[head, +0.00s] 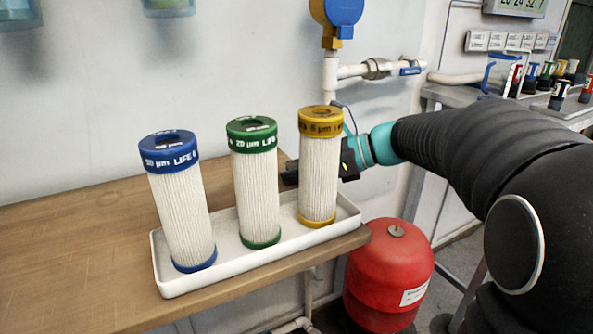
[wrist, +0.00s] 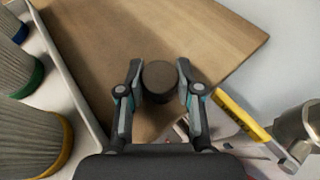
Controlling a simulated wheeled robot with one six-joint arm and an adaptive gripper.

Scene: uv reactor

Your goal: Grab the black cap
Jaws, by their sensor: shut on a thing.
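The black cap (wrist: 159,80) is a short dark cylinder with a round top. In the wrist view it sits between the two fingertips of my gripper (wrist: 159,90), which are shut on its sides. Brown wooden bench top shows beyond it. In the head view my gripper (head: 348,160) is behind the yellow-capped filter, which hides most of it. A dark part shows in the gap between the green and yellow filters, but I cannot tell whether it is a finger or the cap.
A white tray (head: 245,262) on the wooden bench (head: 85,245) holds upright blue (head: 182,215), green (head: 257,195) and yellow (head: 318,180) filters close to my gripper. The wall, a pipe with a valve (head: 376,68) and a red tank (head: 388,275) are nearby. The bench's left part is clear.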

